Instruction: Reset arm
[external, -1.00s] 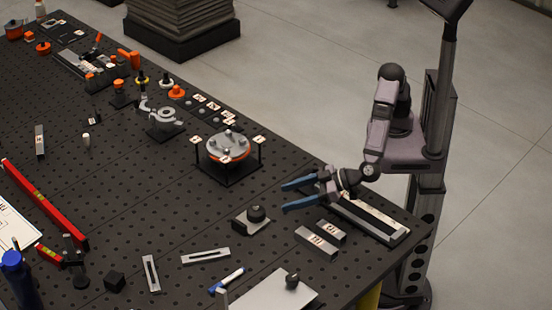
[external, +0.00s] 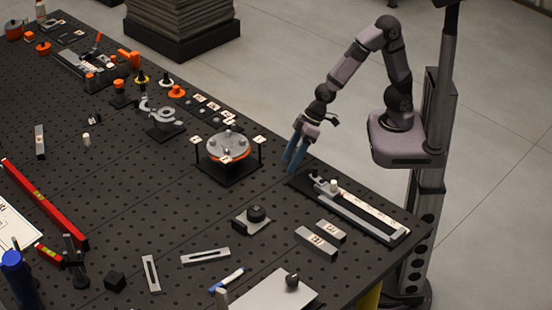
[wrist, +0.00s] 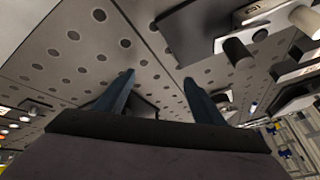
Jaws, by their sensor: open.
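My gripper (external: 294,157) hangs at the far edge of the black perforated table (external: 215,215), with its blue fingers pointing down. It is between the round disc fixture (external: 228,147) and the long rail fixture (external: 352,210), clear of both in the external view. In the wrist view, my gripper's two fingers (wrist: 157,85) are spread apart with nothing between them. My arm rises from its base in a bent arch.
Two grey blocks (external: 317,243) and a block with a black knob (external: 252,219) lie in front of the rail fixture. A red level (external: 45,203) lies at the left.

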